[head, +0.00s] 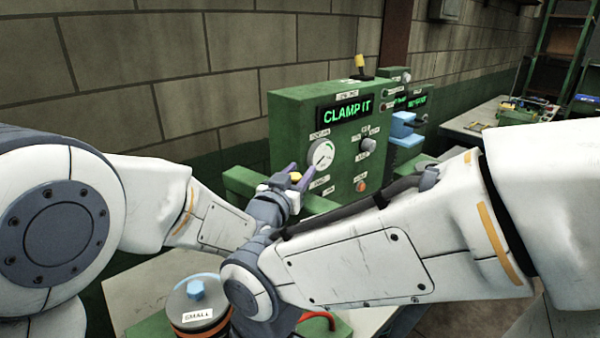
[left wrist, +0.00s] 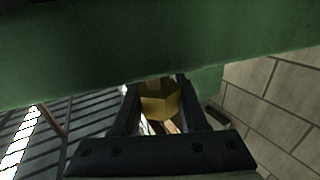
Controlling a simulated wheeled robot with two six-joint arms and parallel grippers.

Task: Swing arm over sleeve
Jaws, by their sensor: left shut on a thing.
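My left gripper (head: 297,177) is in front of the green machine, below its round gauge. It is shut on a yellow knob, which shows between the two fingers in the left wrist view (left wrist: 160,101). A green bar (head: 245,184), which looks like the swing arm, reaches left from the machine beside the gripper. A broad green surface (left wrist: 120,50) crosses the top of the left wrist view, close to the fingers. I cannot make out a sleeve; the space under the gripper is hidden by my arms. My right gripper is not in view.
The green machine (head: 295,122) shows "CLAMP IT" on its display. A canister labelled "SMALL" (head: 197,305) with a blue knob stands at the front, close to my right arm. A red curved piece (head: 322,317) lies right of it. A brick wall (head: 180,75) closes the back.

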